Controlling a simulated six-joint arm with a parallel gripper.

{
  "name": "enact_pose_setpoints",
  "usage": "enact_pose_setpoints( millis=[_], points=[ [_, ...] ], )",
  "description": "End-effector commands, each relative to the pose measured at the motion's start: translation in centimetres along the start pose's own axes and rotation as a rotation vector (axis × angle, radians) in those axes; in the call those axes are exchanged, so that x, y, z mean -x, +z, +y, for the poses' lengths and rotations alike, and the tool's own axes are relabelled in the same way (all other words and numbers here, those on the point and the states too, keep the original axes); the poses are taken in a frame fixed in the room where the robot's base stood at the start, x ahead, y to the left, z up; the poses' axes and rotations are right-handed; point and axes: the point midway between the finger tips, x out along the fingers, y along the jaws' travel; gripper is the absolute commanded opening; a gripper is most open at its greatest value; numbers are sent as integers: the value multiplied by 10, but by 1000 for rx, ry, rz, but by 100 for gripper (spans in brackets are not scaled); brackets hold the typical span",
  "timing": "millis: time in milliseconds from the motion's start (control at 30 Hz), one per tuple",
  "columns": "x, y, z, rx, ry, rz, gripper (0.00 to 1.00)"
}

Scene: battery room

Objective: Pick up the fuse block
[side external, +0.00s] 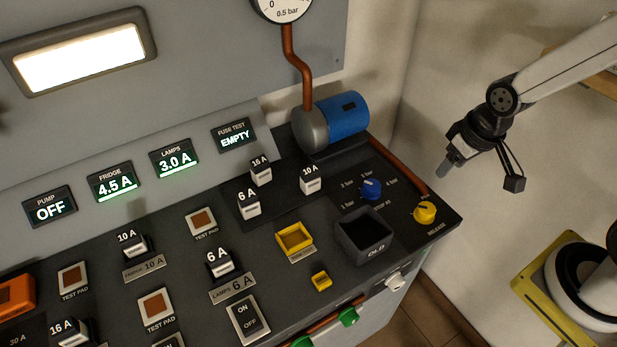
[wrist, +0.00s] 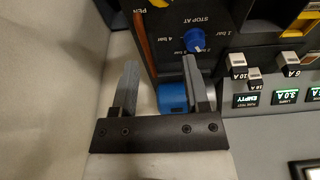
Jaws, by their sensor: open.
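Several fuse blocks with white or grey bodies and black tops marked in amps stand on the dark panel; I cannot tell which one the task means. At the back are a 16 A block (side external: 261,170), a 10 A block (side external: 311,180) and a 6 A block (side external: 249,205). In the wrist view the 10 A block (wrist: 238,66) and 6 A block (wrist: 291,60) show right of my fingers. Other blocks sit at FRIDGE (side external: 134,245) and LAMPS (side external: 220,264). My gripper (side external: 445,169) is up at the right, apart from all blocks. Its fingers (wrist: 160,80) are open and empty.
A blue cylinder (side external: 342,117) with a copper pipe stands at the back right. A black OLD bin (side external: 363,236), a yellow frame (side external: 294,237), a blue knob (side external: 371,189) and a yellow RELEASE knob (side external: 424,212) are nearby. The FUSE TEST display (side external: 234,136) reads EMPTY.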

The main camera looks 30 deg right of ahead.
Motion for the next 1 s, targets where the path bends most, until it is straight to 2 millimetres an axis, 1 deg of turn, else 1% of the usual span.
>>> enact_pose_setpoints(
  millis=[333, 367, 400, 767, 867, 1000],
  points=[
    [0, 0, 0, 0, 0, 0, 59],
    [0, 0, 0, 0, 0, 0, 68],
    [0, 0, 0, 0, 0, 0, 74],
    [-1, -2, -1, -13, -4, -4, 74],
    [-2, -6, -5, -50, -16, -18, 74],
    [-8, -17, -16, -161, -52, -59, 74]
  ],
)
